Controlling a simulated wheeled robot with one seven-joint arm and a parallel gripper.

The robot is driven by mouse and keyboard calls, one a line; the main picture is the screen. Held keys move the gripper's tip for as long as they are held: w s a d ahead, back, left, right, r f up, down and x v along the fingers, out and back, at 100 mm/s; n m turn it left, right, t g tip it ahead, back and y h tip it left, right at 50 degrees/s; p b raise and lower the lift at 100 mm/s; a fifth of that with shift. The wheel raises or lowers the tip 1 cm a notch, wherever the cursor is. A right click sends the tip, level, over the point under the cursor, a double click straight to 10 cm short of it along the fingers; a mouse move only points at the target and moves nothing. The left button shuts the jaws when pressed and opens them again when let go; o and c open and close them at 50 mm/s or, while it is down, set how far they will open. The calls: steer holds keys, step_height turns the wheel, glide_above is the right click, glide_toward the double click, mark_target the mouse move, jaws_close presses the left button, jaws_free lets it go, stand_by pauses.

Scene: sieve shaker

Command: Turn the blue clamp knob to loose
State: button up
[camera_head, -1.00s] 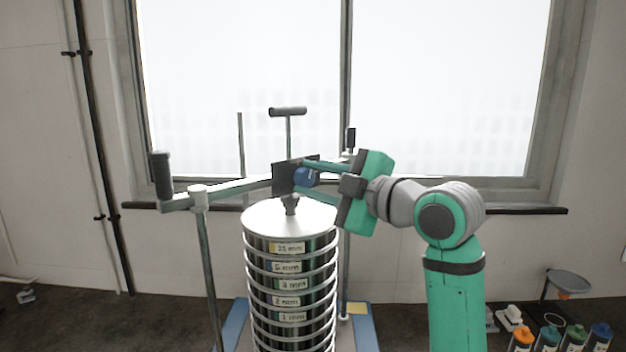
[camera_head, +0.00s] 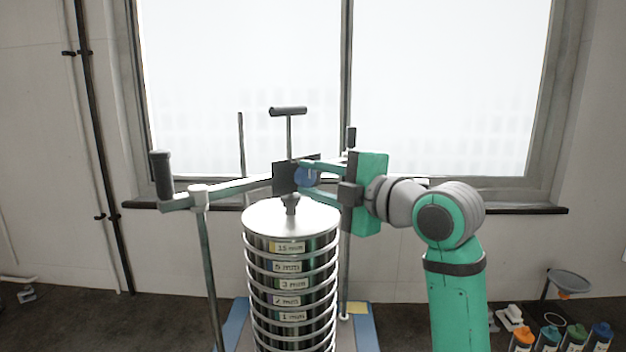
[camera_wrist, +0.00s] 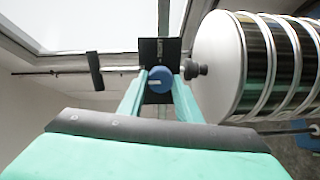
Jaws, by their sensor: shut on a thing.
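The blue clamp knob (camera_head: 306,177) sits on the dark clamp block (camera_head: 284,177) above the sieve stack's lid. In the wrist view the round blue knob (camera_wrist: 160,79) shows a pale line mark, lying about level in that picture. My gripper (camera_head: 308,178) reaches in from the right with its green fingers on the knob, one on each side. In the wrist view its fingers (camera_wrist: 159,84) close in on the knob from left and right. It is shut on the knob. The knob's rear and the clamp's inside are hidden.
The sieve stack (camera_head: 290,280) with its silver lid stands just below the clamp. A crossbar (camera_head: 235,188) with a black handle (camera_head: 161,176) runs left, and a T-handle (camera_head: 288,111) rises above. Several coloured bottles (camera_head: 550,338) stand at the lower right.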

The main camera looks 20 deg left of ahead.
steer(key=o, duration=1.1)
steer(key=shift+d, duration=0.1)
steer(key=v, duration=1)
steer(key=shift+s+d, duration=0.2)
steer(key=shift+d, duration=0.05)
